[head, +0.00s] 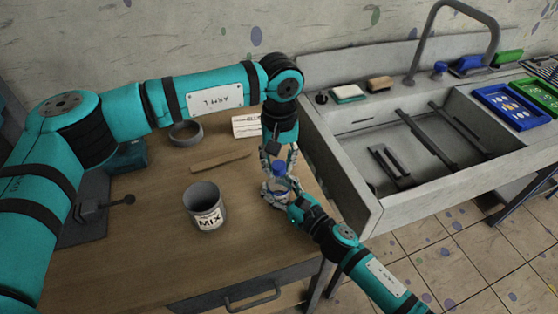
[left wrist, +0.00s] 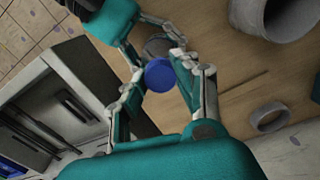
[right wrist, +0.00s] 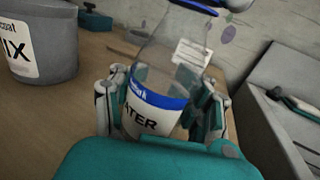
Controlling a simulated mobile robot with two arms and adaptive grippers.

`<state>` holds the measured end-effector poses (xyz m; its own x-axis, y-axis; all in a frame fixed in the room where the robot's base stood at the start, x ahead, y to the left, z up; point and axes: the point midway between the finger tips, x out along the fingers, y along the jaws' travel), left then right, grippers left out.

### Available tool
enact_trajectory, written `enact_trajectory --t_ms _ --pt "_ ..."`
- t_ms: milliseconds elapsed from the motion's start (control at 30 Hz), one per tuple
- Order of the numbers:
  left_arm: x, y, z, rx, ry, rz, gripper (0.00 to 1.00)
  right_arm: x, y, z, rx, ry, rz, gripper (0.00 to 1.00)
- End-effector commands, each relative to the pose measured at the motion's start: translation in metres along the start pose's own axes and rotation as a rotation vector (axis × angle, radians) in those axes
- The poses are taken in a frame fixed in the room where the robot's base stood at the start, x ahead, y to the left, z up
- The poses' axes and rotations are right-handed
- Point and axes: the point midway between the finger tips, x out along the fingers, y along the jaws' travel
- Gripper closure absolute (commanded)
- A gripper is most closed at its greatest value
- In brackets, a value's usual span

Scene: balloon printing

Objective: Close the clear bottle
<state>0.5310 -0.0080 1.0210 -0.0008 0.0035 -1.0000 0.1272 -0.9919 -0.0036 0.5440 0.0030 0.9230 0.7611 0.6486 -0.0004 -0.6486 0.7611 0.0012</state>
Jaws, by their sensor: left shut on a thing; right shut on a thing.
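The clear bottle (right wrist: 170,50) stands upright with a blue and white label reading "...TER" in the right wrist view. My right gripper (right wrist: 165,110) is shut around its lower body. The blue cap (left wrist: 160,75) is between the fingers of my left gripper (left wrist: 162,82), which is shut on it from above. In the head view the cap (head: 278,169) is at the top of the bottle, with my left gripper (head: 278,155) above and my right gripper (head: 277,192) low at the side. Whether the cap is seated on the neck cannot be told.
A grey MIX pot (head: 205,207) stands left of the bottle on the wooden table (head: 130,235). A wooden stick (head: 220,162), a grey ring (head: 186,132) and a white card (head: 246,126) lie behind. A sink (head: 375,215) borders the right.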

Motion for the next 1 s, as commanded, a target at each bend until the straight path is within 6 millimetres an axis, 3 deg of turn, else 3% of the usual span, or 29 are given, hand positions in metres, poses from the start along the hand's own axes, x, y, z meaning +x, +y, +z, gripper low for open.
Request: enact_trajectory --t_ms 100,133,300,633,1000 --pt "-0.001 0.0 -0.002 -0.011 0.005 0.001 1.0 0.0 0.002 0.0 -0.001 0.0 0.004 1.0" --pt "-0.001 0.0 -0.002 -0.011 0.005 0.001 0.68 0.0 0.002 0.0 -0.001 0.0 0.004 1.0" --pt "-0.001 -0.001 -0.002 -0.012 0.004 0.0 0.47 0.0 0.001 0.0 -0.001 0.0 0.003 1.0" --pt "-0.004 0.0 -0.001 -0.012 0.003 0.0 0.47 0.0 0.0 0.0 -0.001 0.0 0.001 1.0" --pt "-0.044 0.0 0.0 -0.012 0.001 0.0 0.47 0.0 0.0 0.0 -0.001 0.0 0.0 1.0"
